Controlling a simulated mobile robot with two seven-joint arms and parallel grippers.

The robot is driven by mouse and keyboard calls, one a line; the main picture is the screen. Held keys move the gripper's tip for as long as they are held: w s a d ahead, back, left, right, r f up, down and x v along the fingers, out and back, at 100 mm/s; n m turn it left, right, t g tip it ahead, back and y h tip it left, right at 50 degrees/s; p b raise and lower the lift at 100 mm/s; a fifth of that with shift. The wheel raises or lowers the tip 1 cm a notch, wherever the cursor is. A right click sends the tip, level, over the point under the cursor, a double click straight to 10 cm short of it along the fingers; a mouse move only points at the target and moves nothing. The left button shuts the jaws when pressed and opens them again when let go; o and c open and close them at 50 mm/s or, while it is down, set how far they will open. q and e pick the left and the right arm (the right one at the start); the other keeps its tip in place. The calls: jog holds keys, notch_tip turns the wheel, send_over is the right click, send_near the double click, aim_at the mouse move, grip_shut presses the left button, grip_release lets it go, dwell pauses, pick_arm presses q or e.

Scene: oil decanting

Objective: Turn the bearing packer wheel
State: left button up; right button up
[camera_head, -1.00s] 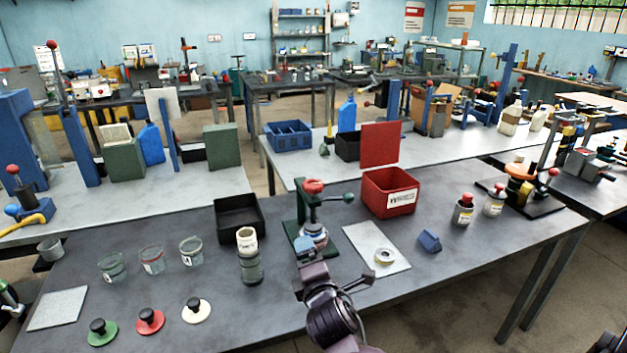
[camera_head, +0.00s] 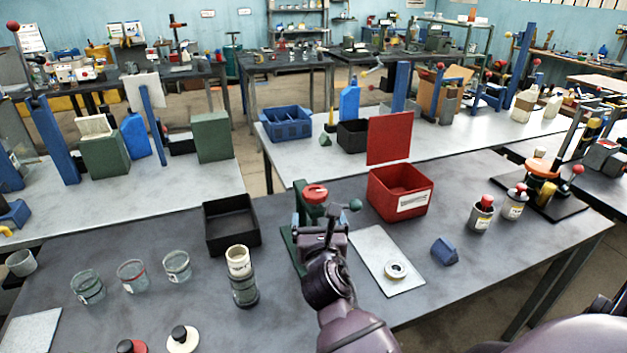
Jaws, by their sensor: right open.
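A green-framed bench device (camera_head: 300,205), apparently the bearing packer, stands upright on the dark table near the middle. It has a red round top (camera_head: 315,193) and a dark crank arm ending in a green ball (camera_head: 355,205). My right gripper (camera_head: 320,232) is open directly in front of it, at about the height of its middle. It hides most of the device's lower part. I cannot tell whether the fingers touch the crank or wheel. My left gripper is not in view.
A black tray (camera_head: 232,248) and a stacked jar (camera_head: 241,285) stand to the left. A red open bin (camera_head: 400,205), a white sheet with a ring (camera_head: 396,269) and a blue block (camera_head: 445,250) are to the right. An orange-topped device (camera_head: 541,167) stands farther right.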

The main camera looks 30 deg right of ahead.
aim_at(315, 191)
jog(key=x, duration=1)
jog(key=shift+r+p, duration=0.1)
jog(key=shift+p, duration=0.3)
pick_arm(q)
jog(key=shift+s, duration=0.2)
pick_arm(e)
jog(key=shift+w+d, duration=0.3)
jog(key=shift+w, duration=0.25)
jog(key=shift+c, duration=0.3)
jog(key=c, duration=0.9)
jog(key=shift+o, duration=0.2)
